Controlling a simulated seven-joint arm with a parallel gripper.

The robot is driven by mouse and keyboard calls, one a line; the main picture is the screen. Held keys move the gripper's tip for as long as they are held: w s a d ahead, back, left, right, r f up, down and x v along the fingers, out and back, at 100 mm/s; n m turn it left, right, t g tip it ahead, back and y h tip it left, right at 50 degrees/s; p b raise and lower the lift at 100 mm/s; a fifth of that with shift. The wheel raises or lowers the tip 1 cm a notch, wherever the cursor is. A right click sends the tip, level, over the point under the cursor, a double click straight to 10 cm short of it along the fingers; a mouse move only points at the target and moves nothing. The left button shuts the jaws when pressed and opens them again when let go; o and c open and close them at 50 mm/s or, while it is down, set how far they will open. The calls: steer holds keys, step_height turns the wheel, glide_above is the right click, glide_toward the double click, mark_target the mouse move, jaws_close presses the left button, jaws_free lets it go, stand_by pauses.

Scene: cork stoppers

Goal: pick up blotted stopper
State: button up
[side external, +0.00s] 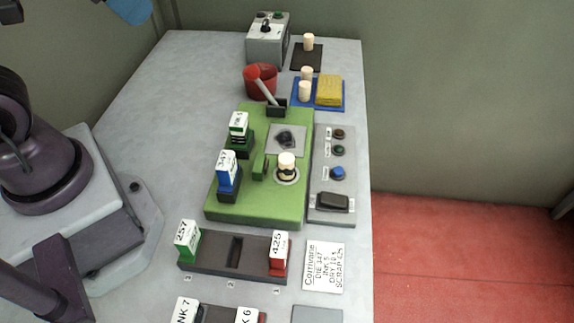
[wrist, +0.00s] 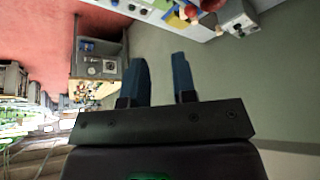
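Several pale cork stoppers show in the side view. One stopper (side external: 287,161) stands upright in a round seat on the green fixture (side external: 225,208), with a dark band low on it. Two stoppers (side external: 307,73) (side external: 305,92) stand on the blue tray (side external: 338,108) beside a yellow pad (side external: 329,89). Another stopper (side external: 308,42) stands on a dark square mat (side external: 300,62). I cannot tell by marks which one is blotted. My gripper (wrist: 161,60) is open and empty in the wrist view, its blue fingers apart, away from all stoppers.
A red pot (side external: 261,82) with a grey lever in front stands near the tray. A grey box (side external: 266,45) is at the back. Numbered blocks (side external: 228,172) (side external: 187,241) and a button panel (side external: 340,178) surround the fixture.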

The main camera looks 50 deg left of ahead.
steer(key=shift+o, duration=0.9)
steer(key=shift+d, duration=0.1)
steer(key=m+t+y, duration=0.6)
steer(key=m+y, duration=0.1)
steer(key=m, duration=2.3)
glide_toward(283, 167)
steer(key=x, duration=1.1)
steer(key=shift+w+f, duration=0.15)
steer(key=shift+w, duration=0.15)
steer(key=c, duration=0.6)
